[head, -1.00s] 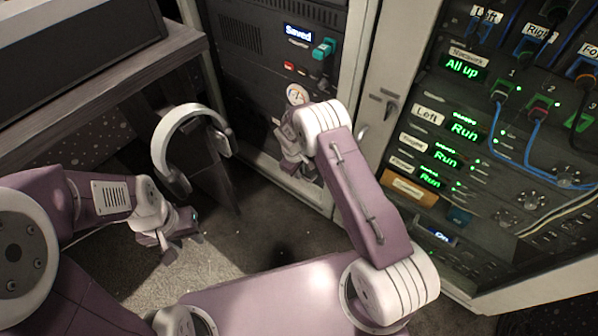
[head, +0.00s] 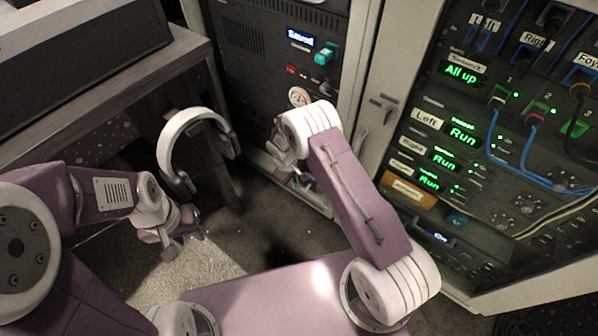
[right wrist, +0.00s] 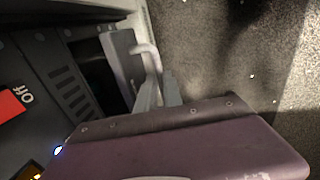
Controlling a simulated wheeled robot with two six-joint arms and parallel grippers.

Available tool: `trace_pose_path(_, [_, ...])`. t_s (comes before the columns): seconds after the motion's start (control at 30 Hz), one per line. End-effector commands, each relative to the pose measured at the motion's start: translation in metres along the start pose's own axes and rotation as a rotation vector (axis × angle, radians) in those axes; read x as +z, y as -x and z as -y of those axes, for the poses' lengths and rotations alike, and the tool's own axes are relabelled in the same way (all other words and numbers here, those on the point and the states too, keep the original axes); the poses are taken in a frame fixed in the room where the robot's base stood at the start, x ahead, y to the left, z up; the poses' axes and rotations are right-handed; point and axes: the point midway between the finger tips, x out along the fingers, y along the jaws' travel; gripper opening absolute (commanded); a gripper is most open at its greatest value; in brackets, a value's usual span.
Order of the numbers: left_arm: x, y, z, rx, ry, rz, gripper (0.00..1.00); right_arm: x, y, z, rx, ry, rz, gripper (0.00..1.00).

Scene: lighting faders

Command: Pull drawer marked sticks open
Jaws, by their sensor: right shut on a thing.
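In the right wrist view, the grey drawer front (right wrist: 118,65) stands out from the dark cabinet face, with a dark gap behind it, so the drawer is partly open. Its pale curved handle (right wrist: 148,55) lies at the fingers of my right gripper (right wrist: 156,96), which is shut on it. In the head view my right gripper (head: 281,160) is low at the front of the dark cabinet, partly hidden by its own wrist. I cannot read a sticks mark in either view. My left gripper (head: 180,243) hangs open and empty above the floor.
Headphones (head: 172,135) hang on a stand beside the desk (head: 95,85), left of my right gripper. The dark cabinet bears a Saved display (head: 300,38) and a teal knob (head: 326,54). A cabled rack (head: 461,73) stands at the right. Carpet in front is clear.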

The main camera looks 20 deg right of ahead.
Motion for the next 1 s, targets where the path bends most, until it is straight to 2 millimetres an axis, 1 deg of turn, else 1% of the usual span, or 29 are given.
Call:
trace_pose_path(0.03, [-0.001, 0.009, 0.0, 0.0, 0.0, 0.0, 0.36, 0.0, 0.007, 0.013, -0.002, 0.006, 0.003, 0.0])
trace_pose_path(0.13, [-0.002, 0.015, 0.0, 0.0, 0.0, 0.0, 0.36, 0.0, 0.011, 0.04, -0.002, 0.008, 0.003, 0.0])
trace_pose_path(0.3, [-0.002, 0.019, 0.0, 0.0, 0.0, 0.0, 0.36, -0.001, 0.017, 0.084, -0.001, 0.007, 0.002, 0.0])
trace_pose_path(0.5, [-0.002, 0.021, 0.0, 0.0, 0.0, 0.0, 0.36, -0.001, 0.025, 0.128, 0.0, 0.006, 0.001, 0.0])
trace_pose_path(0.7, [-0.002, 0.022, 0.0, 0.0, 0.0, 0.0, 0.36, -0.002, 0.03, 0.16, 0.0, 0.004, 0.0, 0.0])
trace_pose_path(0.83, [-0.002, 0.023, -0.001, 0.0, 0.0, 0.0, 0.36, -0.002, 0.032, 0.173, 0.0, 0.002, 0.001, 0.0])
trace_pose_path(1.0, [-0.002, 0.023, -0.001, 0.0, 0.0, 0.0, 0.36, -0.002, 0.034, 0.181, 0.0, 0.0, 0.001, 0.0])
